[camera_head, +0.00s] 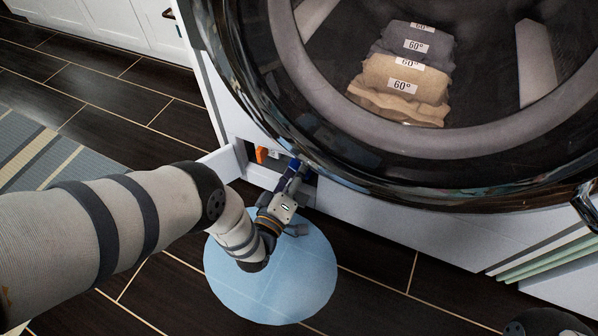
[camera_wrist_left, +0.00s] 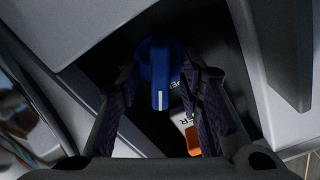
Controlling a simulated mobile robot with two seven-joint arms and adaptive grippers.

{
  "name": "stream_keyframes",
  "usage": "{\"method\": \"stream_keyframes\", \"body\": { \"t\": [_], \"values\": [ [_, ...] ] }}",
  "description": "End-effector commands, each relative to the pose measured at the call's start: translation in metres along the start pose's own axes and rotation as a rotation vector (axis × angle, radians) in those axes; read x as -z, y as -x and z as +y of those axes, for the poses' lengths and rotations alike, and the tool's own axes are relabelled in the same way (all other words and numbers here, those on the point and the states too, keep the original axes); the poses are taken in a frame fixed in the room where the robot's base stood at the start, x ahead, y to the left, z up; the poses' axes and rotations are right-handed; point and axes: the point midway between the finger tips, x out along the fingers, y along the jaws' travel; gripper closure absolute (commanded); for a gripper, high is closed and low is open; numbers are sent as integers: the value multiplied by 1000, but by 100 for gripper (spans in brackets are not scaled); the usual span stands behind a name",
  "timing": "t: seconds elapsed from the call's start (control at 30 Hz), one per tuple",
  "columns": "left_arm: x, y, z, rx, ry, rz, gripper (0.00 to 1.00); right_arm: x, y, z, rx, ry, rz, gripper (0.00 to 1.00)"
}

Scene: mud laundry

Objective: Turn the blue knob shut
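The blue knob (camera_wrist_left: 160,72) sits in a dark recess in the left wrist view, its white line pointing down in that picture. Part of a white label shows beside it. My left gripper (camera_wrist_left: 160,84) is open, with one dark ridged finger on each side of the knob; I cannot tell whether either touches it. In the head view my left gripper (camera_head: 293,178) reaches into the open low compartment (camera_head: 238,166) at the front of the washer. There the gripper largely hides the knob.
An orange part (camera_head: 262,154) sits beside the knob in the compartment; it also shows in the wrist view (camera_wrist_left: 192,140). The washer's large round door (camera_head: 340,160) overhangs the compartment, with folded cloths (camera_head: 405,85) behind it. A light blue disc (camera_head: 270,285) lies on the floor below.

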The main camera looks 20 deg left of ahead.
Motion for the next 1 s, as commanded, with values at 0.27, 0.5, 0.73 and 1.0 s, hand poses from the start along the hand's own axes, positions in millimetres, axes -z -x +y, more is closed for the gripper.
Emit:
{"method": "stream_keyframes", "body": {
  "t": [0.27,0.5,0.73,1.0],
  "values": [
    [0,-3,0,1,0,-1,67,0,0,0,0,0,0,25],
    [0,-2,0,1,0,-1,100,0,0,0,0,0,0,25],
    [0,-2,0,1,-13,-1,100,0,0,0,0,0,0,25],
    [0,-2,0,1,-140,0,100,-2,1,0,0,-1,0,25]
  ]
}}
